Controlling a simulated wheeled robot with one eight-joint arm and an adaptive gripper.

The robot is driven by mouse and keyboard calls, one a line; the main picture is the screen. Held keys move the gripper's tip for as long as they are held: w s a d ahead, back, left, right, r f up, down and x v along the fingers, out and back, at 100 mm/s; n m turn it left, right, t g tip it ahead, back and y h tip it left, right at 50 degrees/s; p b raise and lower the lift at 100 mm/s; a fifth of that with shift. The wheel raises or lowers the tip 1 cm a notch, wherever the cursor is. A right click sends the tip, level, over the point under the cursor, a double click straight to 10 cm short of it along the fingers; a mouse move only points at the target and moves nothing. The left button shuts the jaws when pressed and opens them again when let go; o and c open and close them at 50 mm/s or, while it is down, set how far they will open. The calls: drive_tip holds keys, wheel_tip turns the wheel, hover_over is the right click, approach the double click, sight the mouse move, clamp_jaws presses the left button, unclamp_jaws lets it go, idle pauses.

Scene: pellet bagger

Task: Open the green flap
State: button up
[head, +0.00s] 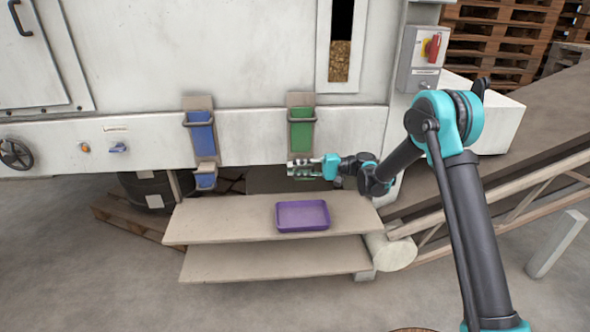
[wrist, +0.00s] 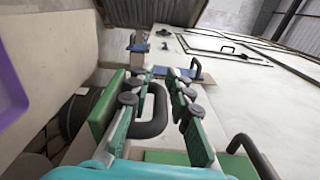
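In the head view, a green panel (head: 301,132) with a grey bar handle sits on the white machine front. My gripper (head: 291,168) is just below it, level and pointing left, and hides what lies behind it. In the wrist view, a lower green flap (wrist: 103,108) shows on the left with a dark looped handle (wrist: 157,112). My gripper (wrist: 162,76) is open, with one finger on each side of part of this handle. There is a gap to the right finger; contact with the left finger cannot be told. The flap looks shut.
A blue panel (head: 202,138) and a small blue flap (head: 205,180) are to the left. A purple tray (head: 302,215) lies on the bench (head: 230,232) below. A switch box (head: 419,60) and a conveyor (head: 535,135) are at the right.

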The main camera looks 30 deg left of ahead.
drive_tip(key=v, duration=1.2)
idle(0.4)
